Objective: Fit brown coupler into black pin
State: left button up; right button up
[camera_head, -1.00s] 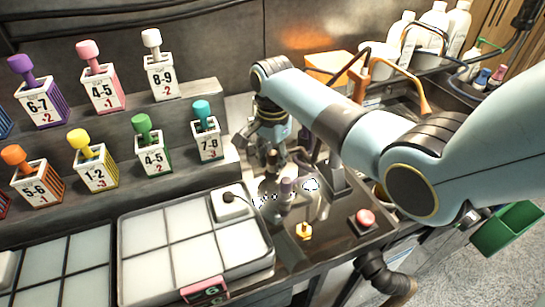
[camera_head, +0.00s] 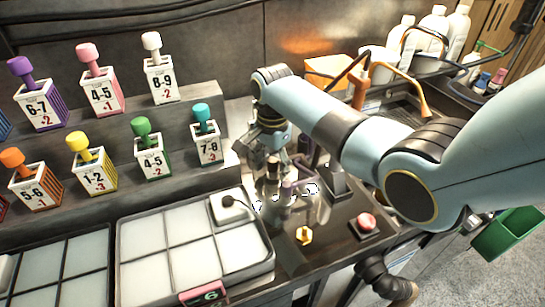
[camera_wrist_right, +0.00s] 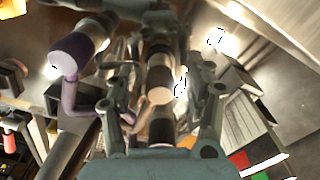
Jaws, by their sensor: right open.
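The brown coupler appears to be the short brown-ended cylinder (camera_wrist_right: 159,82) in the right wrist view. It lies between the fingers of my right gripper (camera_wrist_right: 155,98), with visible room at the sides. My right gripper is open. In the head view, the right gripper (camera_head: 270,143) points down over a cluster of metal pipes, and a brown cylinder (camera_head: 273,166) shows just below it. I cannot tell which dark part is the black pin, or whether it touches the coupler. My left gripper is not in view.
A purple-capped pipe end (camera_wrist_right: 75,52) stands close to the left finger. A divided tray (camera_head: 190,245) is to the left. Numbered boxes (camera_head: 99,91) line the shelves.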

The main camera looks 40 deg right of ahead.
aim_at(273, 160)
notch_tip(273, 160, up, 12)
jog(key=shift+f, duration=0.1)
jog(key=shift+s+f, duration=0.1)
dwell(0.7)
